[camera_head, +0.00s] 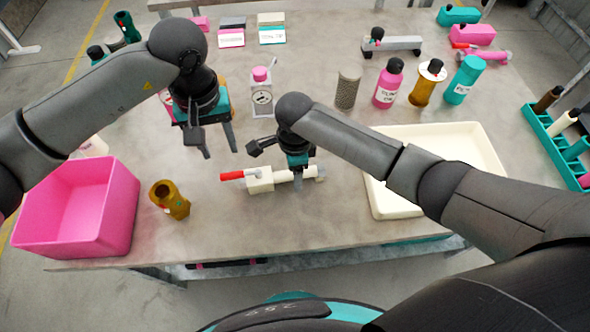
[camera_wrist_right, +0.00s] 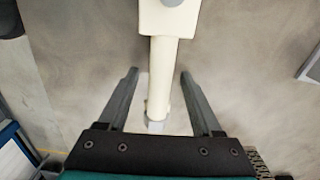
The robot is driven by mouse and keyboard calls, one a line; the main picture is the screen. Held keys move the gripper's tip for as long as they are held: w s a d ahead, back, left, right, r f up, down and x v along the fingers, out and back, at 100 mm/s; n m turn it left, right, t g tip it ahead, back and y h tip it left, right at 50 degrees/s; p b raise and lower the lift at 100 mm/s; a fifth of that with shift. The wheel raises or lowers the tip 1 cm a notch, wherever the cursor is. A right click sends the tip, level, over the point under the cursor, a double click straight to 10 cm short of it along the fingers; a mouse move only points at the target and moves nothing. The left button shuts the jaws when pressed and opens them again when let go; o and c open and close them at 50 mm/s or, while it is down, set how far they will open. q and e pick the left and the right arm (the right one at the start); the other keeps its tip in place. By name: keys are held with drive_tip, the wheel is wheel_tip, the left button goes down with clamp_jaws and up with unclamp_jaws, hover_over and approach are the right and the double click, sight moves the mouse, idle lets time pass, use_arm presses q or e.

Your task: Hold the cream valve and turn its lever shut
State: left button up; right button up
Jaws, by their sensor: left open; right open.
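The cream valve (camera_head: 262,181) lies on the grey table near its front middle, its pipe running to the right. Its red lever (camera_head: 232,175) points left, roughly in line with the pipe. In the right wrist view the cream pipe (camera_wrist_right: 160,75) runs between the fingers of my right gripper (camera_wrist_right: 158,90), with a gap on each side. In the head view my right gripper (camera_head: 297,180) is over the pipe, right of the valve body, partly hidden by its own wrist. My left gripper (camera_head: 220,152) is open and empty, above the table behind and left of the lever.
A pink bin (camera_head: 80,215) and a brass fitting (camera_head: 170,199) stand at the left. A cream tray (camera_head: 480,150) lies at the right under my right arm. Several bottles (camera_head: 388,85) and a pink-capped gauge block (camera_head: 262,97) stand behind. The table front is clear.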

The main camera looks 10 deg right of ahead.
clamp_jaws()
idle(0.5)
idle(0.8)
